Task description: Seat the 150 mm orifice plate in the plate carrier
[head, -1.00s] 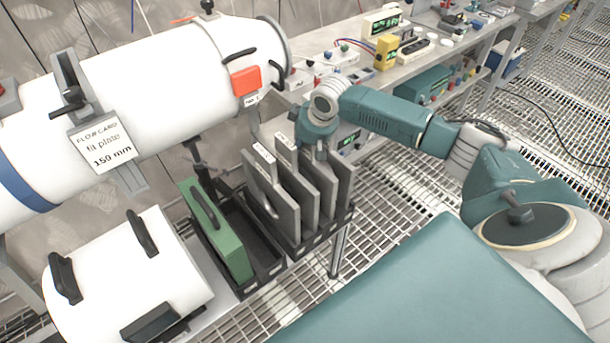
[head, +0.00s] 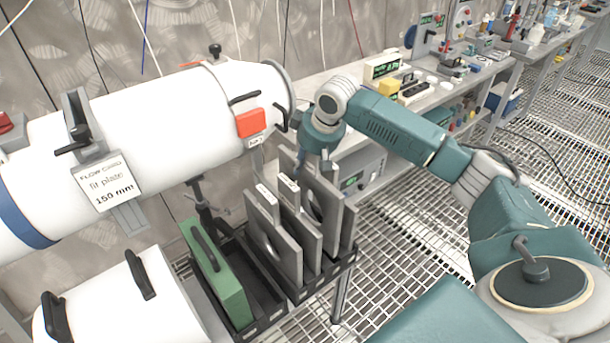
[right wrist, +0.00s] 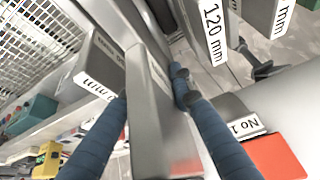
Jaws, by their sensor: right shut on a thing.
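My right gripper (head: 318,160) points down over a rack of grey plates. In the right wrist view its two blue fingers (right wrist: 150,95) are shut on a grey plate (right wrist: 160,125), seen edge-on. In the head view this held plate (head: 326,198) stands upright, raised above its neighbours, with part of its round hole showing; I cannot read its size. Other grey plates (head: 262,225) stand in the black rack (head: 300,292). One tag (right wrist: 212,30) reads 120 mm. A card (head: 105,182) on the white pipe (head: 165,120) reads "fit plate 150 mm". I cannot make out the plate carrier for certain. My left gripper is not in view.
A green plate-like case (head: 218,275) with a black handle stands left of the grey plates. An orange block (head: 250,123) is on the pipe end close to my right gripper. A bench (head: 325,83) with instruments runs behind. Grating floor (head: 395,225) is open to the right.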

